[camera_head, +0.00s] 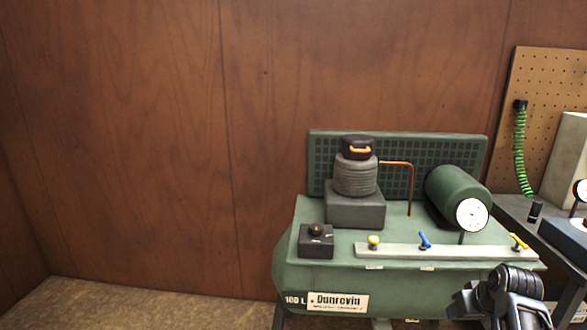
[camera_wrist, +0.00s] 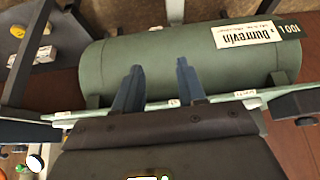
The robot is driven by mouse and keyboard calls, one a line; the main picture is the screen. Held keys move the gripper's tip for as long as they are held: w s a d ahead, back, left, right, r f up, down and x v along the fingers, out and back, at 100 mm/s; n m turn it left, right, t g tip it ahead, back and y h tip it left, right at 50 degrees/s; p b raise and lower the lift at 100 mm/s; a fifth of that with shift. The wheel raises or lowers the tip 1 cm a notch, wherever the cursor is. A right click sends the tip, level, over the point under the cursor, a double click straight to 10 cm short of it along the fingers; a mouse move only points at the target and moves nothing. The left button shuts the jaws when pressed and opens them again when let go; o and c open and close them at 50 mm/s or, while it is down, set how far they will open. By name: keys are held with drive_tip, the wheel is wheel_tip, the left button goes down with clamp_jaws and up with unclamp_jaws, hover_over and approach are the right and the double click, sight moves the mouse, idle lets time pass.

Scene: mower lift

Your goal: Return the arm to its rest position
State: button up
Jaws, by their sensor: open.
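My arm's end shows dark at the lower right of the head view, in front of the green compressor; the fingertips are not clear there. In the wrist view my gripper (camera_wrist: 158,80) has its two fingers apart with nothing between them. Behind the fingers lies the green tank (camera_wrist: 190,68) of the compressor, seen upside down with its label. In the head view the compressor (camera_head: 300,270) stands against the wall, with a dark motor, a gauge and a rail with yellow and blue valve levers on top.
A workbench (camera_head: 512,212) with a gauge and a blue item stands to the right, below a pegboard (camera_head: 550,75) with a green coiled hose (camera_head: 520,150). The floor (camera_head: 130,305) at left is clear. The wrist view shows small yellow and grey items (camera_wrist: 44,54) at upper left.

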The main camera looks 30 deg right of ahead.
drive_tip(key=s+a+f+n+t, duration=0.1)
drive_tip(key=s+a+t, duration=0.1)
drive_tip(key=s+a, duration=0.45)
drive_tip(key=s+a+f+n+t+h, duration=0.1)
drive_tip(key=s+a+n, duration=0.15)
drive_tip(key=a, duration=0.65)
drive_tip(key=s+a+f+t, duration=0.2)
drive_tip(key=s+a, duration=0.4)
drive_tip(key=a, duration=0.2)
drive_tip(key=s+a+r+n+t+y, duration=0.1)
drive_tip(key=s+a+r+t+y, duration=0.1)
drive_tip(key=s+a+r, duration=0.5)
drive_tip(key=s+a+r+n+t+y, duration=0.1)
drive_tip(key=s+a+r+t+y, duration=0.1)
drive_tip(key=s+a+r, duration=0.5)
wheel_tip(320, 180, up, 5)
drive_tip(key=shift+s+a+r+t, duration=0.1)
drive_tip(key=shift+s+a+t, duration=0.25)
drive_tip(key=shift+a, duration=0.3)
